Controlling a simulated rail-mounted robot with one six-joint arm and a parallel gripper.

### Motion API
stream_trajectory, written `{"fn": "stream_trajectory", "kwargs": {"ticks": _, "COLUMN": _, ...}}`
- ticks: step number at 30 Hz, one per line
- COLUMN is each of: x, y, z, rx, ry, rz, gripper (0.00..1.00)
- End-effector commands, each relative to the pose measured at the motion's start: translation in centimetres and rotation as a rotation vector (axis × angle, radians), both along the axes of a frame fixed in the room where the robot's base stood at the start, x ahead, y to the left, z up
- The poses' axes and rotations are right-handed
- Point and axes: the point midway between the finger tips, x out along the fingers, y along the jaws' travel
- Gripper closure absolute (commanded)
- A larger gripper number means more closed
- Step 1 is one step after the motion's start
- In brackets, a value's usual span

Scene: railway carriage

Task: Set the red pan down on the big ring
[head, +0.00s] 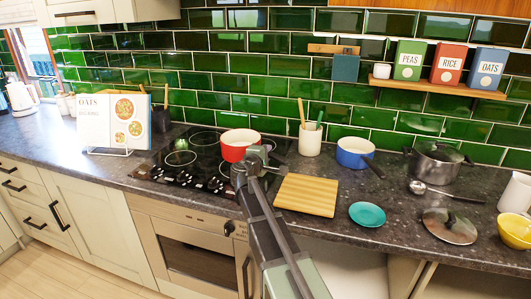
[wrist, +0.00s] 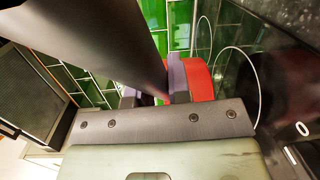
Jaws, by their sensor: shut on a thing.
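The red pan (head: 236,152), white inside, is over the right part of the black hob (head: 168,178) in the head view. My gripper (head: 256,158) is at its right front side, shut on its handle. In the wrist view the dark handle (wrist: 100,40) runs between the fingers (wrist: 154,94), and part of the red pan (wrist: 203,82) shows behind them. Ring outlines show on the hob, one at the left front (head: 180,158); a curved outline (wrist: 236,47) passes beside the pan in the wrist view. I cannot tell whether the pan touches the glass. The pan and my arm hide part of the rings.
A wooden board (head: 306,195) lies right of the hob, with a utensil pot (head: 310,139) behind it. A blue pan (head: 354,152), teal plate (head: 367,214), steel pot (head: 437,165) and lid (head: 450,226) are farther right. A cookbook (head: 113,122) stands left of the hob.

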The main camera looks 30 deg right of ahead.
Motion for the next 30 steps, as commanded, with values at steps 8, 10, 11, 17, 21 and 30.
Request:
{"fn": "stream_trajectory", "kwargs": {"ticks": 8, "x": 0.0, "y": 0.0, "z": -4.2, "rx": 0.001, "ry": -0.001, "rz": 0.0, "gripper": 1.0}}
{"fn": "stream_trajectory", "kwargs": {"ticks": 10, "x": 0.0, "y": 0.0, "z": -4.9, "rx": 0.001, "ry": -0.001, "rz": 0.0, "gripper": 1.0}}
{"fn": "stream_trajectory", "kwargs": {"ticks": 11, "x": 0.0, "y": 0.0, "z": -5.1, "rx": 0.001, "ry": -0.001, "rz": 0.0, "gripper": 1.0}}
{"fn": "stream_trajectory", "kwargs": {"ticks": 17, "x": 0.0, "y": 0.0, "z": -5.6, "rx": 0.001, "ry": -0.001, "rz": 0.0, "gripper": 1.0}}
{"fn": "stream_trajectory", "kwargs": {"ticks": 21, "x": 0.0, "y": 0.0, "z": -5.5, "rx": 0.001, "ry": -0.001, "rz": 0.0, "gripper": 1.0}}
{"fn": "stream_trajectory", "kwargs": {"ticks": 30, "x": 0.0, "y": 0.0, "z": -5.7, "rx": 0.001, "ry": -0.001, "rz": 0.0, "gripper": 1.0}}
